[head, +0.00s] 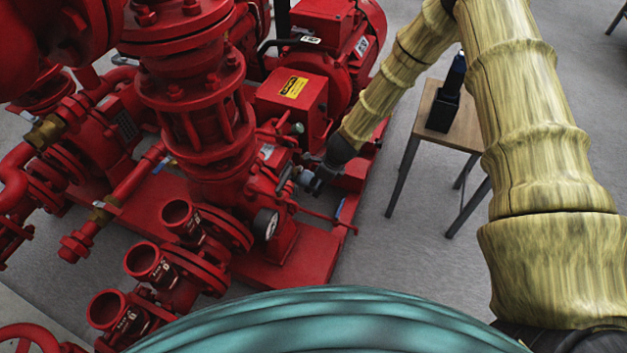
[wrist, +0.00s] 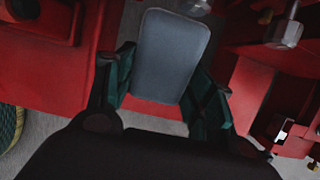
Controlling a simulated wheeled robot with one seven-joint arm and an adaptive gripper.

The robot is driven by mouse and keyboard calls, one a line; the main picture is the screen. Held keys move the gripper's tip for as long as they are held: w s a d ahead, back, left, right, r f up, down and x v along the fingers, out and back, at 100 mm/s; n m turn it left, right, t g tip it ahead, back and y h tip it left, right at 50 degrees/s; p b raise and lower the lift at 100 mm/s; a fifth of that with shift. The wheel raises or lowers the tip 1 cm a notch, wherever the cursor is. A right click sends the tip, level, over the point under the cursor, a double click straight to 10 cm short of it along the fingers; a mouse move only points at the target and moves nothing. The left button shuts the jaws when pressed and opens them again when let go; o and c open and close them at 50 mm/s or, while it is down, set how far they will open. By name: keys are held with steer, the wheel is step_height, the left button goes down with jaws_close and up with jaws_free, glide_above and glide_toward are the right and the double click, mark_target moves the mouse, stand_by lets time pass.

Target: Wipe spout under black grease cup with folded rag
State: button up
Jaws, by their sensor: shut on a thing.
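The folded rag (wrist: 172,55) is a grey-blue flat pad with rounded corners in the wrist view. My gripper (wrist: 167,88) is shut on it, with a green-padded finger on each side. In the head view my gripper (head: 311,178) is small and dark, beside the red pump's lower casing. A metal fitting with a hex part (wrist: 285,33) shows at the upper right of the wrist view, apart from the rag. Another small metal piece is cut off at the top edge. I cannot make out the black grease cup or say which piece is the spout.
Red pump pipework (head: 200,90) and a red motor (head: 335,40) crowd the left and middle. A pressure gauge (head: 265,225) and a thin red rod sit near my gripper. A small wooden table (head: 466,132) with a black upright item (head: 445,100) stands right. Grey floor is open between.

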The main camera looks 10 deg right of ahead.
steer(key=shift+s+d+p, duration=0.25)
steer(key=shift+s+d, duration=0.5)
steer(key=shift+d, duration=0.35)
steer(key=shift+s+d+p, duration=0.2)
steer(key=shift+s+d, duration=0.5)
steer(key=shift+d, duration=0.35)
